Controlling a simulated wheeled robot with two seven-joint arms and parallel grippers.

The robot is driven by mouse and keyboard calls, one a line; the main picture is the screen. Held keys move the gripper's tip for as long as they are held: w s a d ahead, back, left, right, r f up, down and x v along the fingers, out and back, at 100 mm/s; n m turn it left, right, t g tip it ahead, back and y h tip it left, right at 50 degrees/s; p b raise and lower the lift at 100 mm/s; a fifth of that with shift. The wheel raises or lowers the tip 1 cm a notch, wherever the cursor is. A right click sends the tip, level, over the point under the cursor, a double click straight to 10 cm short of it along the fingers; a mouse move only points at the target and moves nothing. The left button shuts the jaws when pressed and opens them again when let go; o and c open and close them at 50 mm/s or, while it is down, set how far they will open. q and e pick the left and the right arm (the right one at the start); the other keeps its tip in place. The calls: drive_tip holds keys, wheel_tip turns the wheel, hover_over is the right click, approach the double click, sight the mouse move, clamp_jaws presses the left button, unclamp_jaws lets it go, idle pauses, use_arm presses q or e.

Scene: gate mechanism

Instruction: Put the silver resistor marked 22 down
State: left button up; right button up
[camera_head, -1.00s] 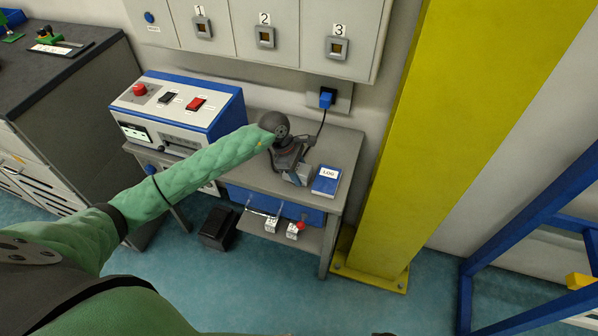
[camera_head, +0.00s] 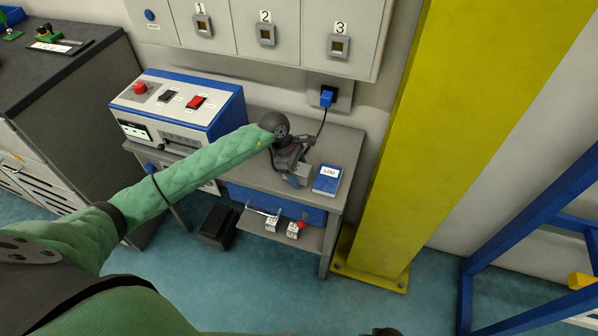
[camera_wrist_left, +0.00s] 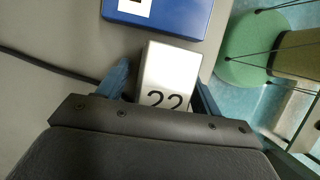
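The silver resistor marked 22 (camera_wrist_left: 170,77) lies between the two blue fingers of my left gripper (camera_wrist_left: 163,92) in the left wrist view. A gap shows between the left finger and the block; the right finger is close beside its other side. The gripper is open around it. In the head view my left gripper (camera_head: 294,174) is low over the right end of the grey bench (camera_head: 262,196), and the resistor (camera_head: 302,171) shows only partly behind it. The block appears to rest on the bench top. My right gripper cannot be made out.
A blue LOG book (camera_head: 327,181) lies just right of the resistor. A control box (camera_head: 180,103) with red switches stands at the bench's left. A black cable runs from a blue plug (camera_head: 327,97) behind the gripper. A yellow column (camera_head: 425,150) stands right of the bench.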

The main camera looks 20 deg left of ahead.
drive_tip(key=shift+s+d+f, duration=0.1)
drive_tip(key=shift+s+f, duration=0.05)
drive_tip(key=shift+f, duration=0.05)
use_arm(q)
drive_tip(key=shift+r, duration=0.1)
drive_tip(key=shift+d+r, duration=0.1)
drive_tip(key=shift+r, duration=0.25)
drive_tip(key=shift+a+r, duration=0.2)
drive_tip(key=shift+b+v, duration=0.35)
drive_tip(key=shift+v, duration=0.5)
drive_tip(key=b+v, duration=0.3)
drive_tip(key=v, duration=0.5)
drive_tip(key=shift+a+r, duration=0.15)
drive_tip(key=shift+r, duration=0.1)
drive_tip(key=shift+a+r, duration=0.2)
drive_tip(key=shift+r, duration=0.2)
use_arm(e)
wheel_tip(320, 180, up, 17)
drive_tip(key=w+a, duration=0.1)
drive_tip(key=shift+w+a, duration=0.15)
drive_tip(key=shift+w, duration=0.15)
drive_tip(key=shift+f, duration=0.1)
